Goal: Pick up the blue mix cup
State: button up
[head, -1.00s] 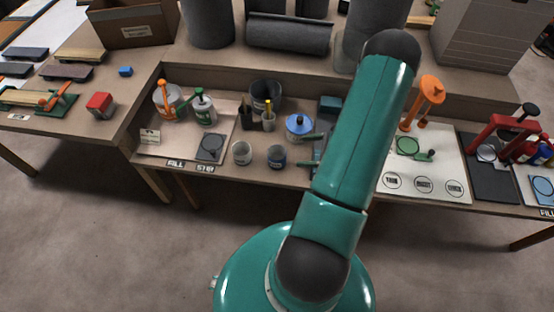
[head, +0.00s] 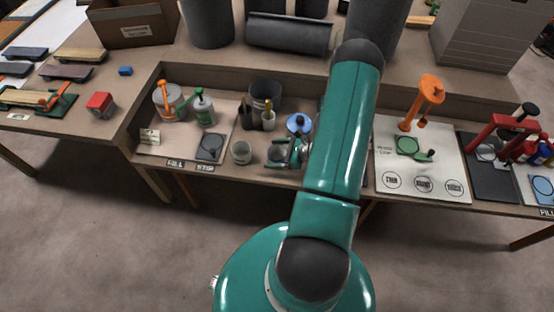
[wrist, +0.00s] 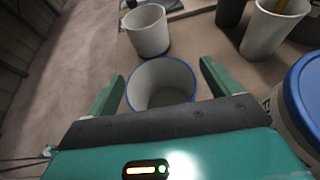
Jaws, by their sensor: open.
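The blue mix cup (wrist: 160,82), a grey cup with a blue rim, stands upright in the wrist view between my gripper's two green fingers. My gripper (wrist: 161,72) is open, with one finger on each side of the cup; I cannot tell whether either touches it. In the head view the cup (head: 275,153) is at the front of the bench, partly hidden by my gripper (head: 291,148), which reaches it from the right.
A plain grey cup (wrist: 148,30) stands close beyond the blue-rimmed one. A blue-lidded tub (wrist: 301,95) is close on the right in the wrist view. Behind are dark and pale holders (head: 268,120) and a grey bucket (head: 265,93). The bench's front edge is near.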

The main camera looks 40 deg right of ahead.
jog(key=shift+w+a+f, duration=0.2)
jog(key=shift+w+a, duration=0.05)
jog(key=shift+w, duration=0.25)
jog(key=shift+c, duration=0.5)
jog(key=c, duration=1)
jog(key=shift+r, duration=0.1)
